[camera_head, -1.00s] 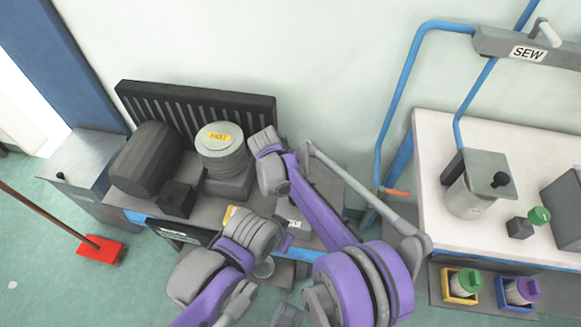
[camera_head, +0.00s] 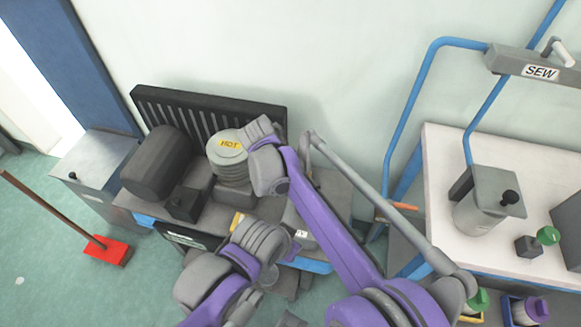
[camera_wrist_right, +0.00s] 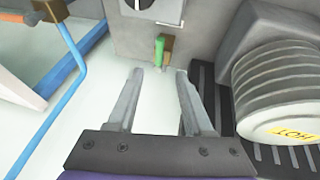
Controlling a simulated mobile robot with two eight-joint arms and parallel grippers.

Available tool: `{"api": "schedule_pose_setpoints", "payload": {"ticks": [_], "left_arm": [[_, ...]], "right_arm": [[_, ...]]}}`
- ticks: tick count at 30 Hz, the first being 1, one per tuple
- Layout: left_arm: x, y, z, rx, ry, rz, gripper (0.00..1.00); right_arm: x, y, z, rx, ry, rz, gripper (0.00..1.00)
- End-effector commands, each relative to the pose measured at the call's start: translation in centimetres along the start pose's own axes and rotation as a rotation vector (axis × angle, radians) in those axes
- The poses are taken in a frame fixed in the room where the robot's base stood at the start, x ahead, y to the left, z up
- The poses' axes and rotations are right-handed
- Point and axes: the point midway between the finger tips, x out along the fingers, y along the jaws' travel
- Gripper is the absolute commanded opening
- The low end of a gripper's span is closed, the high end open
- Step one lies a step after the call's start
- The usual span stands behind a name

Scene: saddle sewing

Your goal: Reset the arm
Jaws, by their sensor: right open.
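My right arm (camera_head: 325,220) crosses the head view from the lower right, its grey wrist end beside the ribbed machine. Its gripper fingers are not clear there. In the right wrist view my right gripper (camera_wrist_right: 156,78) is open, with two grey fingers apart and nothing between them. My left arm (camera_head: 210,300) comes up from the bottom of the head view. Its folded grey and purple joints are over the front of the machine bench, and its fingers cannot be made out.
A ribbed machine marked HOT (camera_head: 230,160) and a dark cylinder (camera_head: 158,163) stand on the left bench; the machine also shows in the right wrist view (camera_wrist_right: 280,90). A blue pipe frame (camera_head: 405,110) and a white table (camera_head: 440,150) are right. A red broom (camera_head: 108,251) is left.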

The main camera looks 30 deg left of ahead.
Motion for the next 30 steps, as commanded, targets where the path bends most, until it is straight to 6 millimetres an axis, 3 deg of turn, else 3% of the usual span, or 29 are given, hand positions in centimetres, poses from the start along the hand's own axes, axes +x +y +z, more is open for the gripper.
{"api": "schedule_pose_setpoints", "payload": {"ticks": [8,11,14,20,24,30], "left_arm": [[0.0,0.0,0.0,0.0,0.0,0.0,0.33],[-0.2,0.0,-0.1,0.0,0.001,0.0,0.33],[-0.7,0.0,-0.4,0.0,0.003,0.0,0.33],[-2.2,0.0,-1.4,0.0,0.009,0.0,0.33],[-3.3,0.0,-2.1,0.0,0.013,0.0,0.33],[-4.8,0.0,-3.2,0.0,0.02,0.0,0.33]], "right_arm": [[0.0,0.1,0.0,0.001,0.0,0.0,0.51],[-0.2,1.6,-0.1,0.008,-0.005,0.0,0.51],[-0.9,5.8,-0.1,0.027,-0.02,-0.004,0.51],[-3.7,18.6,2.5,0.094,-0.054,-0.024,0.51],[-5.9,26.4,6.3,0.148,-0.063,-0.04,0.51],[-9.0,34.6,13.8,0.231,-0.048,-0.054,0.51]]}}
